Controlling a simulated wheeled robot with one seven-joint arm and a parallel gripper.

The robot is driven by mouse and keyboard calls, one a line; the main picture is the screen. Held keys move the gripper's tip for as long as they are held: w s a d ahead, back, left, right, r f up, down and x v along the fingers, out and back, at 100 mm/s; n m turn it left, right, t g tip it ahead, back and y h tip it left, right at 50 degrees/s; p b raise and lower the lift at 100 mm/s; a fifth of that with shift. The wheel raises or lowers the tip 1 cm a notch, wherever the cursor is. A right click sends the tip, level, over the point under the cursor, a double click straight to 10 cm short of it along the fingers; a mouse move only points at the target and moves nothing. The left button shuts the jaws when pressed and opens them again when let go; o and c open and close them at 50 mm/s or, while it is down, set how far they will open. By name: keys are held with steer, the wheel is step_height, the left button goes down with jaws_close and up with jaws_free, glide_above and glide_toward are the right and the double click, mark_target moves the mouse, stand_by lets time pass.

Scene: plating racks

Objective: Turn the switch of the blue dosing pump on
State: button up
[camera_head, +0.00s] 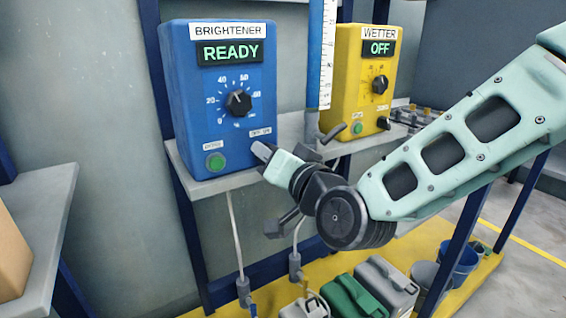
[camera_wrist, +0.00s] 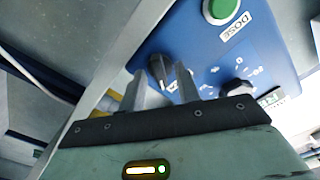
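The blue dosing pump (camera_head: 185,75), labelled BRIGHTENER, stands on a grey shelf, and its display (camera_head: 230,52) reads READY in green. My gripper (camera_head: 262,152) is at the pump's lower right front corner, just below the OFF/ON label (camera_head: 260,132). It hides the switch in the head view. In the wrist view, the dark switch (camera_wrist: 158,70) shows between and just beyond the two fingertips of my gripper (camera_wrist: 162,80). The fingers are apart, with gaps beside the switch. Whether a finger touches it, I cannot tell.
The pump's dial (camera_head: 238,103) and green DOSE button (camera_head: 215,161) are close by. A yellow WETTER pump (camera_head: 345,90), display OFF, stands to the right behind a blue post with a scale (camera_head: 327,60). Jerrycans (camera_head: 350,295) and buckets stand on the yellow platform below.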

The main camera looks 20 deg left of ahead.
steer(key=b+v, duration=0.8)
steer(key=v, duration=0.9)
steer(key=shift+d+f, duration=0.1)
steer(key=shift+d, duration=0.1)
